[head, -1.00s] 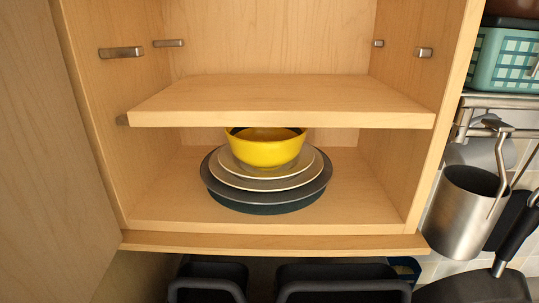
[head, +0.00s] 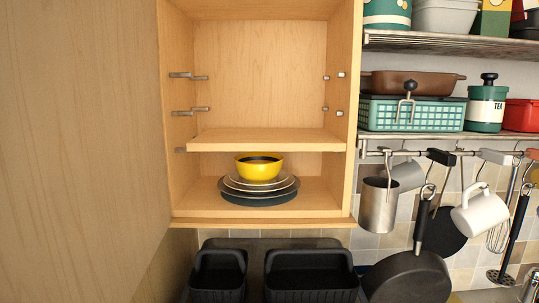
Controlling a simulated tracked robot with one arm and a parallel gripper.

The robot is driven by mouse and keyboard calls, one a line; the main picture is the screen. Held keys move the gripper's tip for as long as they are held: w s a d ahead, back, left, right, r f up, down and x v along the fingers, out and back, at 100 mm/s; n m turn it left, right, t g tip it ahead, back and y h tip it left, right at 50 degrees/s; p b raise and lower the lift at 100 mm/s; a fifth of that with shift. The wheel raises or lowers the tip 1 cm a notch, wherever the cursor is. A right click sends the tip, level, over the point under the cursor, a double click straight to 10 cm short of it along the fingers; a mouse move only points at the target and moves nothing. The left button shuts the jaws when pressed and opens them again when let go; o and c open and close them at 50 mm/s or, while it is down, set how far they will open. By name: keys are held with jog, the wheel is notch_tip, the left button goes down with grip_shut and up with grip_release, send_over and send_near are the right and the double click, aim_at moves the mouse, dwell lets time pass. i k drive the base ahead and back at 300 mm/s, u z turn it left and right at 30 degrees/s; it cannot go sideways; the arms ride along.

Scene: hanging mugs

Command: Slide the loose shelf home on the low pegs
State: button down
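The loose shelf (head: 265,141), a pale wood board, lies about level across the lower part of the open cabinet (head: 262,222). Its front edge is close to the cabinet's front. Its right end is close to the right wall. A narrow gap shows at its left end, where one low peg (head: 180,150) shows. The other low pegs are hidden, so I cannot tell how the board seats on them. Empty metal pegs show in two higher rows on the left wall (head: 183,112) and right wall (head: 340,111). My gripper is not in view.
A yellow bowl (head: 259,170) on stacked plates (head: 258,193) stands below the shelf. The open door (head: 85,150) fills the left. Black baskets (head: 310,278) are below. A rail with a steel cup (head: 379,205), a mug (head: 481,214) and pans hangs at right. Space above the shelf is clear.

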aim_at(212, 140)
jog(key=u, duration=2.65)
jog(key=k, duration=1.15)
jog(key=z, duration=2.3)
jog(key=i, duration=1)
